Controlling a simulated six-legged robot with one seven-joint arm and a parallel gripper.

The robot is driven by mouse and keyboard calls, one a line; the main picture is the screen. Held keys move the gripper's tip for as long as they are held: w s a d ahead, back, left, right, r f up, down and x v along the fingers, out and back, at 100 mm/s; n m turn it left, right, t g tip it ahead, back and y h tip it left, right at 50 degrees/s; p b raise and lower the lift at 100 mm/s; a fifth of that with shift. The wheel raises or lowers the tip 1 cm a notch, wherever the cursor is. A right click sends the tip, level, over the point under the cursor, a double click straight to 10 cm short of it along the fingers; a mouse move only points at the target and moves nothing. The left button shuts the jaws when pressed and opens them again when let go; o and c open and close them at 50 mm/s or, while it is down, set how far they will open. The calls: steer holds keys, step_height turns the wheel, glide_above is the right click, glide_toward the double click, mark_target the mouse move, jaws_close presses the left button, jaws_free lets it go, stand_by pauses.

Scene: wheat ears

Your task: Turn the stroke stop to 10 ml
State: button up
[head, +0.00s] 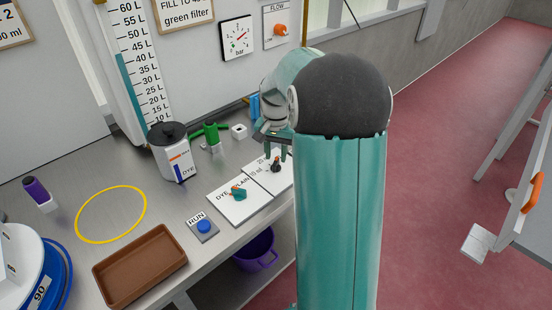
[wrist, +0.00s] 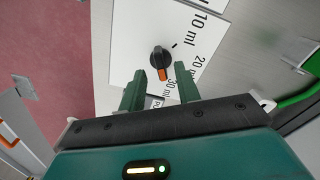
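The stroke stop is a black knob (wrist: 160,57) with an orange-tipped pointer on a white plate (wrist: 128,50) in the wrist view. The plate is marked 10 ml, 20 and 30 ml. The orange tip points down in the picture, nearest the 30 ml mark; the 10 ml mark is at upper right. My gripper (wrist: 161,84) is open, its two green fingers apart and empty, just short of the knob. In the head view the knob (head: 276,165) stands on its plate (head: 258,179) below my gripper (head: 272,142), partly beside my arm.
A dye/plain plate (head: 236,208) with a teal knob lies left of the stop plate. A green-handled valve (head: 211,133) and a dye canister (head: 172,153) stand behind. A blue run button (head: 204,226) and a brown tray (head: 140,267) are nearer the bench front.

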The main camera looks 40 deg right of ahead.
steer(key=shift+w+f, duration=0.1)
steer(key=shift+f, duration=1.25)
jaws_close()
